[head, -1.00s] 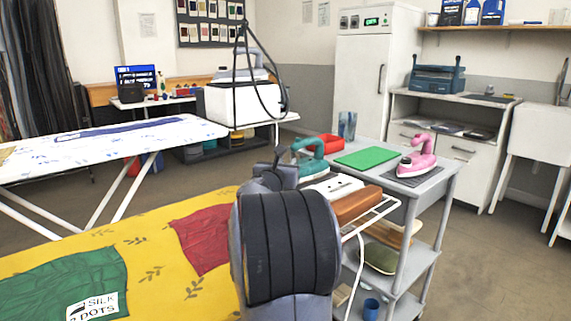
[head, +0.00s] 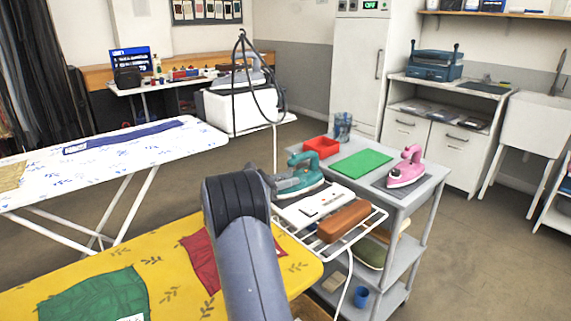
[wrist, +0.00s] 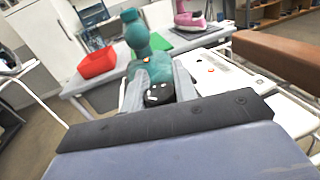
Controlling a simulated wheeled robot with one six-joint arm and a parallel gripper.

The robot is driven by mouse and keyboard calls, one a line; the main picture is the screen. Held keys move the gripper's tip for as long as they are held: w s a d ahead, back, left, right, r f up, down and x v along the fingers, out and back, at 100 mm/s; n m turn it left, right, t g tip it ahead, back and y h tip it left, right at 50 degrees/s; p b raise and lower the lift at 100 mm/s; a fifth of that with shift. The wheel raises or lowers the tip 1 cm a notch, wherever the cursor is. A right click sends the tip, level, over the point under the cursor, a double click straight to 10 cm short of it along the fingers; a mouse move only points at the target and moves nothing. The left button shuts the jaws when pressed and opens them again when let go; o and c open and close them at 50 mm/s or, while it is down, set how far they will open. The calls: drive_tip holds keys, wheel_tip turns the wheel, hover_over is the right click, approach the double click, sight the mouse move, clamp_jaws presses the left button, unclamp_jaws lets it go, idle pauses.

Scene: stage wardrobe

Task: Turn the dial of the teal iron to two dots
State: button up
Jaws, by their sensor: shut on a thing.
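In the wrist view the teal iron (wrist: 137,38) rises just beyond my gripper (wrist: 158,92). My gripper's two grey fingers are shut on the black dial (wrist: 158,95), one finger on each side. Pale marks show on the dial, but they are too small to read. In the head view my arm hides most of the gripper, and the dial cannot be made out.
On the trolley (head: 408,197) are a red tray (head: 322,146), a green mat (head: 362,163) and a pink iron (head: 406,168). A white panel (head: 318,204) and brown block (head: 343,221) lie close beside the teal iron. The yellow ironing board (head: 170,270) is at front left.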

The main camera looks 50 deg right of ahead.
drive_tip(key=m+g+y+p, duration=0.1)
drive_tip(key=m+g+p, duration=0.1)
drive_tip(key=g+p, duration=0.1)
drive_tip(key=m+g+y+p, duration=0.1)
drive_tip(key=g, duration=0.1)
drive_tip(key=shift+s+a+r+m+y+p, duration=0.1)
drive_tip(key=shift+s+r+m+y+p, duration=0.1)
drive_tip(key=shift+r+m+y+p, duration=0.15)
drive_tip(key=shift+c, duration=0.2)
drive_tip(key=m+g+y+p, duration=0.1)
drive_tip(key=g+y+p, duration=0.1)
drive_tip(key=m+g+y+p, duration=0.1)
drive_tip(key=shift+s+a+f+m, duration=0.15)
drive_tip(key=shift+s+f+m, duration=0.1)
drive_tip(key=shift+m, duration=0.1)
drive_tip(key=shift+f+g+y, duration=0.1)
drive_tip(key=shift+g+y, duration=0.15)
drive_tip(key=shift+g, duration=0.05)
drive_tip(key=o, duration=1)
